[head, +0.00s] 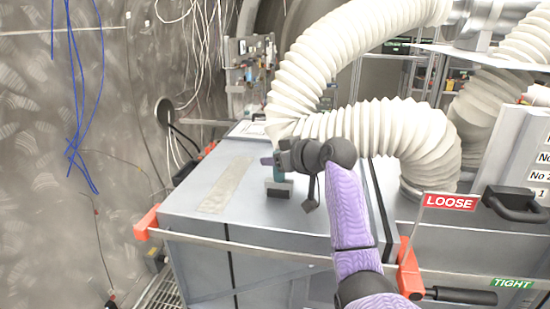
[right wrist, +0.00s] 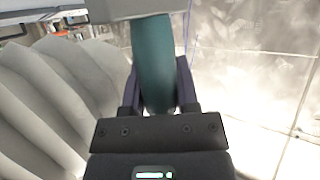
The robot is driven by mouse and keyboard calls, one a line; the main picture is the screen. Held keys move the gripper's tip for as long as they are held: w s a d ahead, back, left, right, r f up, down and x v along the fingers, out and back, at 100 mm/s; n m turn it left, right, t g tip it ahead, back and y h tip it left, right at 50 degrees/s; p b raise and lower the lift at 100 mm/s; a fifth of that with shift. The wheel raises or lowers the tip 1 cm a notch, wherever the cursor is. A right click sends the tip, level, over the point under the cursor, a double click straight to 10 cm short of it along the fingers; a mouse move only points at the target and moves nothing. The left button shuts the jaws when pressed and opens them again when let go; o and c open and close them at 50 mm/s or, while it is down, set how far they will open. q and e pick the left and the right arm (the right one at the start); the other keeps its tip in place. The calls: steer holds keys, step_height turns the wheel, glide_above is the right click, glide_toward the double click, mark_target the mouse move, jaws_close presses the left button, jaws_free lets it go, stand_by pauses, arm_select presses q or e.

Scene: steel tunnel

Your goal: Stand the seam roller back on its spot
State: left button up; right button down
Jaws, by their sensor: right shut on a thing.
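The seam roller (head: 278,174) has a teal handle and a dark block-like lower end. It looks upright, over the top of the grey metal box (head: 190,205). I cannot tell whether its lower end touches the box top. My right gripper (head: 272,160) is shut around the teal handle. In the right wrist view the teal handle (right wrist: 154,65) runs between the two fingers (right wrist: 156,85), with a grey end piece (right wrist: 160,9) beyond it. No marked spot for the roller can be made out. My left gripper is not in view.
A pale strip (head: 228,185) lies on the box top left of the roller. White ribbed hoses (head: 370,130) arch close behind and right of my gripper. An orange-ended rail (head: 270,245) runs along the box's front. A red LOOSE sign (head: 450,202) stands at right.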

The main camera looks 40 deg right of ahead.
steer(key=shift+f, duration=0.2)
steer(key=shift+c, duration=1.4)
jaws_free()
